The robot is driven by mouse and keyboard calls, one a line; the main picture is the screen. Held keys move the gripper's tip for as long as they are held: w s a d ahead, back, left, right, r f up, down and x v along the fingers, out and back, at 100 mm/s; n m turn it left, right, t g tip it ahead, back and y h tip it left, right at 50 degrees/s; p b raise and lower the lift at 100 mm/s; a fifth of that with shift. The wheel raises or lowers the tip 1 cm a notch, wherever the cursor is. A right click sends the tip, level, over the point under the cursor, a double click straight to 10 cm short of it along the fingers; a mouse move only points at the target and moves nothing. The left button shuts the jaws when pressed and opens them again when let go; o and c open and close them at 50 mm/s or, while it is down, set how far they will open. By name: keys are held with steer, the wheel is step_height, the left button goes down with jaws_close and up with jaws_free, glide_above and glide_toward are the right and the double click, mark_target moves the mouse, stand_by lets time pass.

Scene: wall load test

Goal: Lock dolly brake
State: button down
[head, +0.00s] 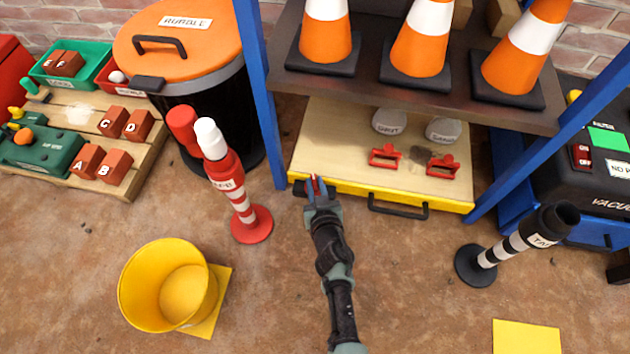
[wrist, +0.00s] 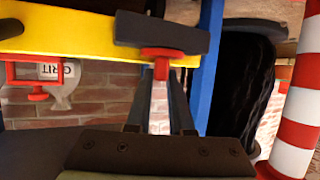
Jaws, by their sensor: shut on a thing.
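The dolly (head: 335,140) is a flat pale board with a yellow front edge, low under the blue-posted rack. Its brake (head: 299,188), a dark bar with a red part, sits at the left end of that edge. In the wrist view the dark bar of the brake (wrist: 165,34) crosses the yellow edge, with a red round part and stem below it. My gripper (head: 317,187) reaches the brake from the front. In the wrist view my gripper (wrist: 160,78) has its fingers on either side of the red stem, shut on it. The fingertips partly hide the contact.
A black handle (head: 398,208) is on the dolly's front. Grit bags (head: 389,122) and red brackets (head: 386,156) lie on the board. A red-and-white post (head: 240,205) stands close left, a yellow bucket (head: 150,290) front left, a black-and-white post (head: 510,243) right. Floor in front is clear.

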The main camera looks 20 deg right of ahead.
steer(key=shift+d+r+n+y+p, duration=0.1)
steer(key=shift+r+n+y+p, duration=0.1)
steer(key=shift+n+y+p, duration=0.3)
steer(key=shift+d+n+y+p, duration=0.15)
steer(key=shift+n+y+p, duration=0.25)
steer(key=shift+y+p, duration=0.15)
steer(key=shift+d+f+n+y, duration=0.15)
steer(key=shift+n+y, duration=0.65)
steer(key=shift+y, duration=0.15)
steer(key=shift+d+f+n+y+b, duration=0.1)
steer(key=shift+f+n+y+b, duration=0.1)
steer(key=shift+n+y+b, duration=1.1)
steer(key=shift+n+y, duration=0.4)
steer(key=shift+y, duration=0.2)
steer(key=shift+w+r+n+g+y+b, duration=0.1)
steer(key=shift+r+n+g+y+b, duration=0.05)
steer(key=shift+n+g+y+b, duration=0.4)
steer(key=c, duration=0.8)
jaws_free()
